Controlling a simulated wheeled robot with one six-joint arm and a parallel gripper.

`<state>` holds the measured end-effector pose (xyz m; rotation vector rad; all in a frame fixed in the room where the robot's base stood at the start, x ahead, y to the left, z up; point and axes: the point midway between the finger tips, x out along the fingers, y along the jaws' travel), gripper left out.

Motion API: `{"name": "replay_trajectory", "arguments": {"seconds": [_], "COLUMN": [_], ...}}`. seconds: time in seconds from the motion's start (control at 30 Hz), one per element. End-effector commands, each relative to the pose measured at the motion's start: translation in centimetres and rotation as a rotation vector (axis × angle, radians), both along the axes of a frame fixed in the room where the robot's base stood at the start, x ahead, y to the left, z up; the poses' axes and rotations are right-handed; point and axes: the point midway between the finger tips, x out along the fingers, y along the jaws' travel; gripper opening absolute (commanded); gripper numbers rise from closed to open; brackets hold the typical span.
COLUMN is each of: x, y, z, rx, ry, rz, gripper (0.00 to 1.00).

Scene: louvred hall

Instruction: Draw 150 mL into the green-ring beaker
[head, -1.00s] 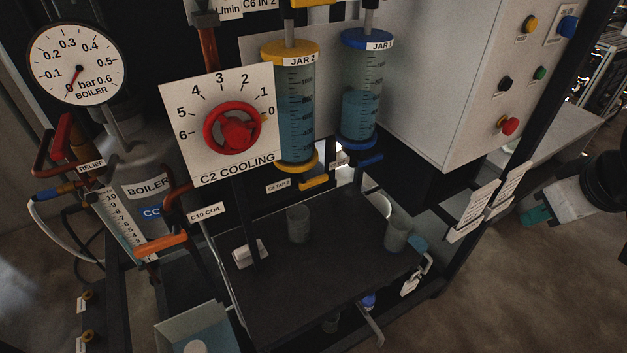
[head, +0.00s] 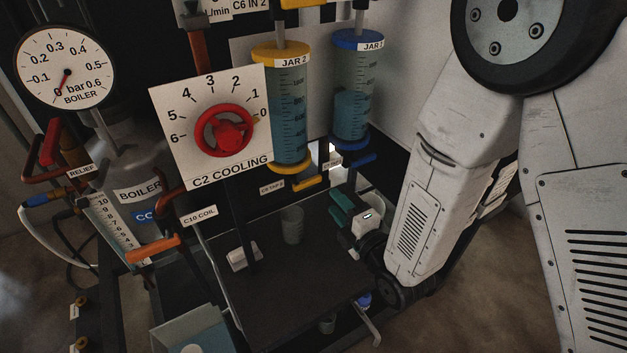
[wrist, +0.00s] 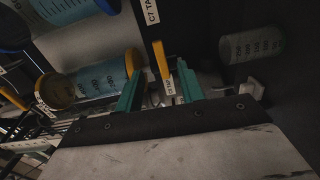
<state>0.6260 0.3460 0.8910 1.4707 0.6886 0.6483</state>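A clear graduated beaker (head: 292,224) stands upright on the dark shelf (head: 290,290) below the jars; it also shows at right in the wrist view (wrist: 252,46). I cannot make out a green ring on it. JAR 2 (head: 290,110), yellow-capped, and JAR 1 (head: 352,115), blue-capped, hold bluish liquid. Below them are a yellow tap handle (head: 308,183) and a blue one (head: 360,160). My gripper (head: 340,207), with green fingers, is right of the beaker. In the wrist view its fingers (wrist: 160,90) are apart, the yellow handle (wrist: 161,60) showing beyond the gap, nothing held.
The red C2 COOLING knob (head: 224,131) and its panel stand left of the jars. The BOILER (head: 135,180), its gauge (head: 66,66) and orange pipes are farther left. A small white block (head: 243,257) sits on the shelf. My arm covers the right side.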

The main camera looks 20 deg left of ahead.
Motion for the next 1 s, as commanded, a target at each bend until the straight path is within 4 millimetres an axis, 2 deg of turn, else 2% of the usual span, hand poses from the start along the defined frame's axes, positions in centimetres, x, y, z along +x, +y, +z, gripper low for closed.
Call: {"name": "replay_trajectory", "arguments": {"seconds": [0.1,0.27,0.77,1.0], "x": [-0.3,0.6,5.1,5.2], "y": [0.5,1.5,6.6,6.8], "z": [-0.2,-0.1,-0.1,-0.1], "rx": [0.004,0.007,0.006,0.006], "ry": [-0.026,-0.029,-0.026,-0.026], "rz": [0.01,0.01,0.009,0.009], "gripper": [0.38,0.38,0.38,0.38]}}
